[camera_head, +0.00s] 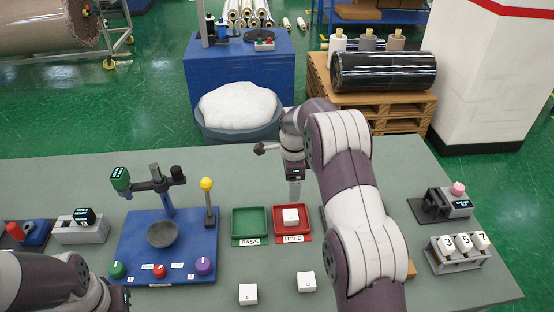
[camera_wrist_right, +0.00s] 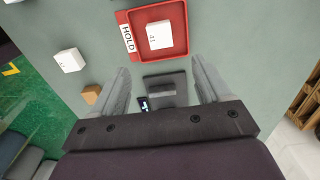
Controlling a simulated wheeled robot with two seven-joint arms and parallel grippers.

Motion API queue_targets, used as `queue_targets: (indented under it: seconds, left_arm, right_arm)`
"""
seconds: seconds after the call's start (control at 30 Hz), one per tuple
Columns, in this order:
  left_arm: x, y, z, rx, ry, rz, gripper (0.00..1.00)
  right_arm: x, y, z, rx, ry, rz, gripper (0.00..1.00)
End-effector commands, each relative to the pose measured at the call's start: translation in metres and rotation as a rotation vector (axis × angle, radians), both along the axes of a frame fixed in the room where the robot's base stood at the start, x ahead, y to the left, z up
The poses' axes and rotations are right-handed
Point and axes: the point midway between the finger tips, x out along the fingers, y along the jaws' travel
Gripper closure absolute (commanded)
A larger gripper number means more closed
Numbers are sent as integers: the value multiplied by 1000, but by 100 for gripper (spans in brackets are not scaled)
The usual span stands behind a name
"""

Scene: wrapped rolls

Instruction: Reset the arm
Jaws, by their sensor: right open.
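My right arm reaches forward over the table from the front right in the head view. Its gripper (camera_head: 295,188) hangs above the back of the red HOLD tray (camera_head: 307,232). In the right wrist view my right gripper (camera_wrist_right: 160,66) has its two fingers wide apart with nothing gripped between them. A white cube (camera_head: 290,216) lies in the HOLD tray; the cube (camera_wrist_right: 159,34) and tray (camera_wrist_right: 184,18) also show in the right wrist view, beyond the fingertips. My left arm shows only as a link at the lower left, and its gripper is out of view.
The green PASS tray (camera_head: 250,234) is empty. Two white cubes (camera_head: 248,294) (camera_head: 307,281) lie near the front. A blue board (camera_head: 135,245) with a bowl and knobs stands left. A numbered-block rack (camera_head: 455,262) and a device (camera_head: 445,204) stand right. A brown block (camera_wrist_right: 92,94) lies nearby.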

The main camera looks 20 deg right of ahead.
Motion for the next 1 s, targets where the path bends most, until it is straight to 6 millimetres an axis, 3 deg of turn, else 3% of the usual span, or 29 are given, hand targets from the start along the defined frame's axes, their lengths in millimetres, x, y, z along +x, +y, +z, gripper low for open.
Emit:
queue_targets:
  seconds: [0.17,0.27,0.3,0.37,0.47,0.6,0.73,0.8,1.0]
  left_arm:
    - [0,0,0,0,0,0,100]
    - [0,0,0,0,0,0,100]
    - [0,0,0,0,0,0,100]
    - [0,0,0,0,0,0,100]
    - [0,0,0,0,0,0,100]
    - [0,0,0,0,0,0,100]
    - [0,0,0,0,0,0,100]
    - [0,0,0,0,0,0,100]
    - [0,0,0,0,0,0,100]
  right_arm:
    - [0,0,0,0,-2,36,24]
    - [5,-1,-3,-8,-30,226,24]
    - [-3,0,-14,-6,-21,351,24]
    - [-24,5,-25,-1,-4,579,24]
    - [-77,24,-18,-1,-5,1036,24]
    - [-170,56,8,-21,-20,1581,24]
    - [-247,76,28,-48,-39,1810,24]
    - [-266,81,37,-62,-51,1827,24]
    - [-263,86,49,-106,-87,1843,24]
